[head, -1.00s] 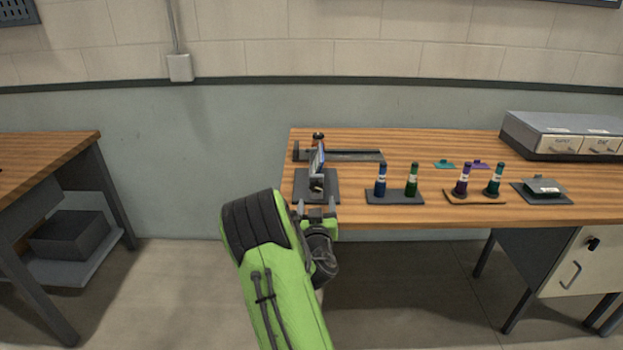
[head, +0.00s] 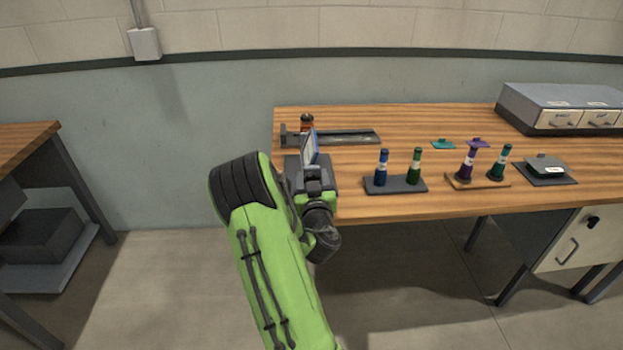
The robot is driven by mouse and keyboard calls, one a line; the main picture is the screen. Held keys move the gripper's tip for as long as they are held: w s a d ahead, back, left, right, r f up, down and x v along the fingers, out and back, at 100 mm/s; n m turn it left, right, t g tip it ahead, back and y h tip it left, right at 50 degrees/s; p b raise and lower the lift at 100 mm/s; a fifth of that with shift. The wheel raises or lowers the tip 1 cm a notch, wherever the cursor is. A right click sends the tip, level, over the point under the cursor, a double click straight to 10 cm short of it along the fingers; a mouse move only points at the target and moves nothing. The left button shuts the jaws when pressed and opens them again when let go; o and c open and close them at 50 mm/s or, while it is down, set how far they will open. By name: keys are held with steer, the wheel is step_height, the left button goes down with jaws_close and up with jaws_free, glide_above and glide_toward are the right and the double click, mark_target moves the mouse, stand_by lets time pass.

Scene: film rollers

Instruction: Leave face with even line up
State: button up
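A small upright panel with a blue and white face (head: 309,148) stands at the left of the wooden bench, tilted slightly. A dark base (head: 292,166) shows under it. My gripper (head: 314,174) is at the near side of this panel, over the base. Its fingertips are mostly hidden, so I cannot tell whether they touch or hold anything. Blue (head: 382,168) and green (head: 415,166) rollers stand upright on a dark tray (head: 397,188). Purple (head: 467,163) and teal (head: 498,164) rollers stand on a brown tray (head: 482,184). No line on any face is readable.
A dark rail (head: 345,138) lies behind the panel, with a dark-and-orange knob (head: 306,122) at its left. A labelled pad (head: 545,168) and grey drawer box (head: 560,108) are at right. The front middle of the bench (head: 400,206) is clear.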

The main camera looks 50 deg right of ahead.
steer(key=c, duration=0.6)
steer(key=n, duration=0.4)
steer(key=shift+c, duration=0.2)
steer(key=o, duration=1)
